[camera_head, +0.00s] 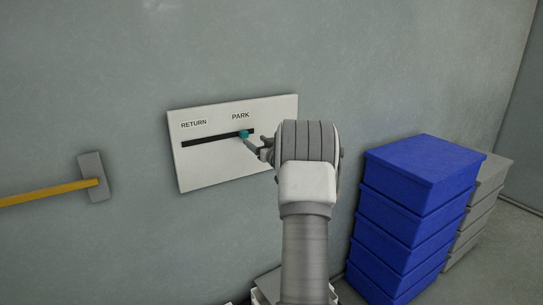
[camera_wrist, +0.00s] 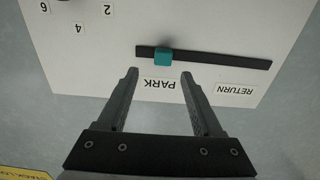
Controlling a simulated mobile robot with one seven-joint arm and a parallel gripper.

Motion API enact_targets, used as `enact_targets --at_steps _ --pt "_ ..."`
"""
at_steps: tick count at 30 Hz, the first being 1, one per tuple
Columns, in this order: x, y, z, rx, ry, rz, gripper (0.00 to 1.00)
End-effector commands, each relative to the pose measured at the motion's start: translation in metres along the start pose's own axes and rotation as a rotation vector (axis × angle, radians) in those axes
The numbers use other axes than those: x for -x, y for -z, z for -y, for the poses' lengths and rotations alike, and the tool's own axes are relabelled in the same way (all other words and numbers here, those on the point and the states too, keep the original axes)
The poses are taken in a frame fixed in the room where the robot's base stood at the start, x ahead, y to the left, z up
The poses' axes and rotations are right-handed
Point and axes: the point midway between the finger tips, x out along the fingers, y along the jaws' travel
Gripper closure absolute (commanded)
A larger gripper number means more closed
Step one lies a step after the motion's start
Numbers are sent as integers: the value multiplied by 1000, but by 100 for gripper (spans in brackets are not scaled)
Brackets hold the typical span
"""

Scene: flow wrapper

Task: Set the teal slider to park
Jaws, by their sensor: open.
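A small teal slider (camera_head: 244,134) sits in a dark horizontal slot (camera_head: 212,138) on a white wall panel (camera_head: 200,170). In the head view it is near the slot's right end, just under the PARK label (camera_head: 241,115); the RETURN label (camera_head: 194,123) is at the left. My gripper (camera_head: 258,148) is just right of and below the slider, partly hidden by my wrist. In the wrist view, turned upside down, my open fingers (camera_wrist: 159,72) point toward the slider (camera_wrist: 162,57), which shows just beyond and between the tips, with no visible contact. The PARK label (camera_wrist: 160,83) shows between the fingers.
A stack of blue crates (camera_head: 415,205) stands right of my arm, with grey crates (camera_head: 482,205) behind. A yellow bar with a grey end plate (camera_head: 94,177) is at the wall on the left. The wall between bar and panel is clear.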

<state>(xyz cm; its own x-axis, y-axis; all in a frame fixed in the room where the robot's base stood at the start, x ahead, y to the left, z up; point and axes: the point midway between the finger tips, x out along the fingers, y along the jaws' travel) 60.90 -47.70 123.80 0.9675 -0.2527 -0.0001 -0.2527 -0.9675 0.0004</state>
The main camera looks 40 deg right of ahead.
Motion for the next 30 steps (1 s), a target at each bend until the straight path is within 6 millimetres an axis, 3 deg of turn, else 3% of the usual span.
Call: enact_targets --at_steps 9,15,21,30 --pt "61 -1 -1 1 -2 0 32" --pt "90 0 -1 1 -2 0 32" --pt "101 0 0 0 -1 0 32" --pt "102 0 0 0 -1 0 32"
